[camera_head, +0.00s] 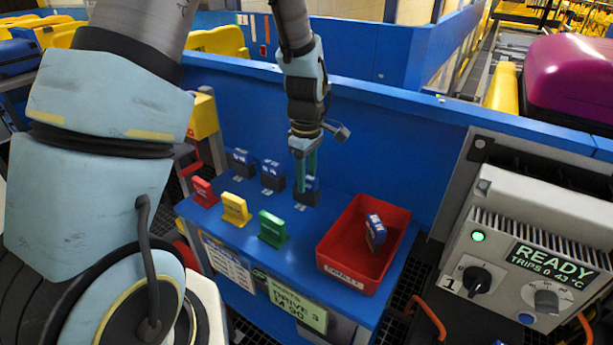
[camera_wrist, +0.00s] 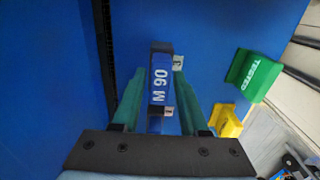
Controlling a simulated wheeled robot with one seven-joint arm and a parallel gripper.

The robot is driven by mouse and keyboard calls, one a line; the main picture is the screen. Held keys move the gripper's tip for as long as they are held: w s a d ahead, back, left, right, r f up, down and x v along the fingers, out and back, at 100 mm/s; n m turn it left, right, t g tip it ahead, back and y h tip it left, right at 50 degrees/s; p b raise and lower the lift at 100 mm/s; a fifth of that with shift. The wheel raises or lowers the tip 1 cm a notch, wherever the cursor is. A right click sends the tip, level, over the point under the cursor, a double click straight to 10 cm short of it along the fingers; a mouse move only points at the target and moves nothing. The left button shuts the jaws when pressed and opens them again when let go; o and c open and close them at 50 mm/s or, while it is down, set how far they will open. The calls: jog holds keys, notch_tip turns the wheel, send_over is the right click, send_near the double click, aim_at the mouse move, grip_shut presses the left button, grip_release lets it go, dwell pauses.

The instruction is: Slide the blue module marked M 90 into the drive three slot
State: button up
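A small tag reading 3 (camera_wrist: 178,62) shows beside the module in the wrist view. The drive three slot itself is hidden under the module. I cannot tell whether the module is fully seated.
Two similar blue modules (camera_head: 242,163) (camera_head: 272,175) stand to the left. Red (camera_head: 203,191), yellow (camera_head: 235,208) and green (camera_head: 272,228) stands line the front. A red bin (camera_head: 345,280) at right holds another blue module (camera_head: 375,230). A blue wall (camera_head: 390,160) rises behind.

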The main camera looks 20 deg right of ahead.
aim_at(307, 176)
grip_shut()
jog(key=shift+r, duration=0.25)
jog(key=shift+r+p, duration=2.15)
jog(key=shift+r, duration=0.25)
jog(key=shift+r+p, duration=1.65)
jog(key=shift+r, duration=0.3)
